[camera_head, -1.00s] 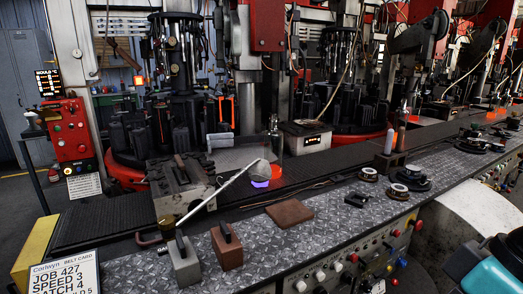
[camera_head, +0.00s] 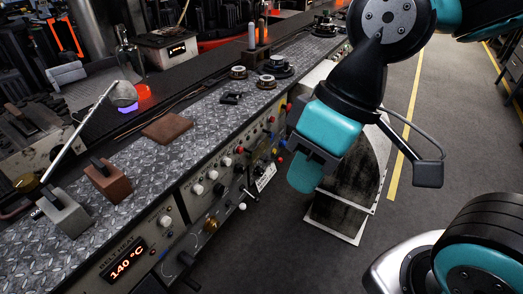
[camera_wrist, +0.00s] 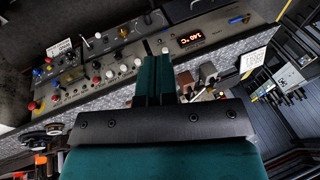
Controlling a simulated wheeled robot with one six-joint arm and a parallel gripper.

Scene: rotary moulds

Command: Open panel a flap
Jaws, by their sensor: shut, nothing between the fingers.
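A control panel (camera_head: 232,172) with white knobs and coloured buttons runs along the bench front. Beside it is a section with a lit 140 °C display (camera_head: 123,263); this display also shows in the wrist view (camera_wrist: 193,40). I cannot pick out a flap for certain, nor tell which panel is a. My gripper (camera_head: 305,178) has teal fingers, pointing down, and stands to the right of the panel in the head view, apparently clear of it. In the wrist view the fingers (camera_wrist: 155,80) lie together, empty, with knobs and buttons beyond them.
The patterned metal bench top (camera_head: 120,165) holds a brown plate (camera_head: 167,128), a grey block (camera_head: 64,215) and a brown block (camera_head: 107,182) with handles, and a long-handled ladle (camera_head: 78,130). A white-edged dark board (camera_head: 348,195) stands behind my gripper.

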